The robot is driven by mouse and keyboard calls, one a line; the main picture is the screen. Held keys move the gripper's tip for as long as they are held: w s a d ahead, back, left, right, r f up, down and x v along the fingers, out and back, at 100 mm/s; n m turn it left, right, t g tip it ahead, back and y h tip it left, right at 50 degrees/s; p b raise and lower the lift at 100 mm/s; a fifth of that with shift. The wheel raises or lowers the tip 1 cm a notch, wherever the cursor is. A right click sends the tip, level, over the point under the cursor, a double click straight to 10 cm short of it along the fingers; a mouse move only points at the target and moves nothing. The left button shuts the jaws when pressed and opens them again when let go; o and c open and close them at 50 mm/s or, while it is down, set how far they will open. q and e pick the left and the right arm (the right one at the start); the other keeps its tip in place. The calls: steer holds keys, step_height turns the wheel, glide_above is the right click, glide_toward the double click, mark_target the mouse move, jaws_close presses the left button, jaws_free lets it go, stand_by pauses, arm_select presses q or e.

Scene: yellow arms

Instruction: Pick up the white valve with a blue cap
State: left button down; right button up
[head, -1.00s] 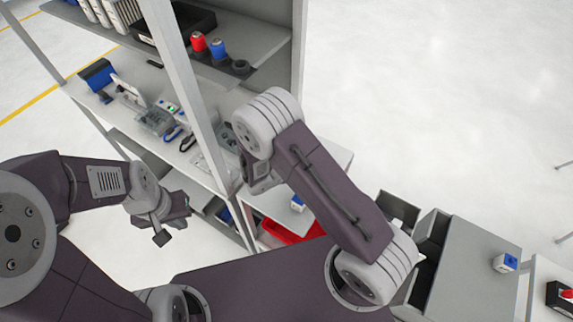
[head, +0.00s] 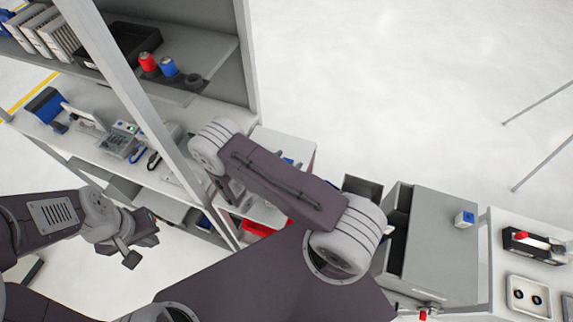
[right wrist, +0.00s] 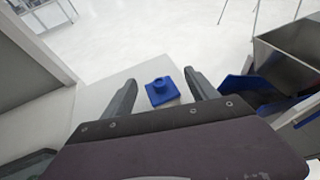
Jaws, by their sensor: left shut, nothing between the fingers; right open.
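A small white piece with a blue cap (head: 288,161) sits on a light surface behind my right arm, which partly hides it. In the right wrist view a blue square cap with a round knob (right wrist: 161,91) lies between and below the fingers, untouched; no white body shows there. A similar white-and-blue piece (head: 464,218) stands on the grey cabinet at the right. My right gripper (right wrist: 160,88) is open and empty; in the head view my arm mostly hides it. My left gripper (head: 140,243) is shut and empty, low at the left, away from these pieces.
A grey shelf unit (head: 247,50) with an upright post rises at the left, close to my right arm. The grey cabinet (head: 440,255) has an open drawer on its left. A white table (head: 500,232) holds trays at far right. Open floor lies behind.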

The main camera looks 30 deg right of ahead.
steer(key=shift+x, duration=1.2)
steer(key=shift+w+d, duration=0.15)
steer(key=c, duration=1.2)
arm_select(q)
steer(key=shift+r, duration=0.55)
arm_select(e)
jaws_close()
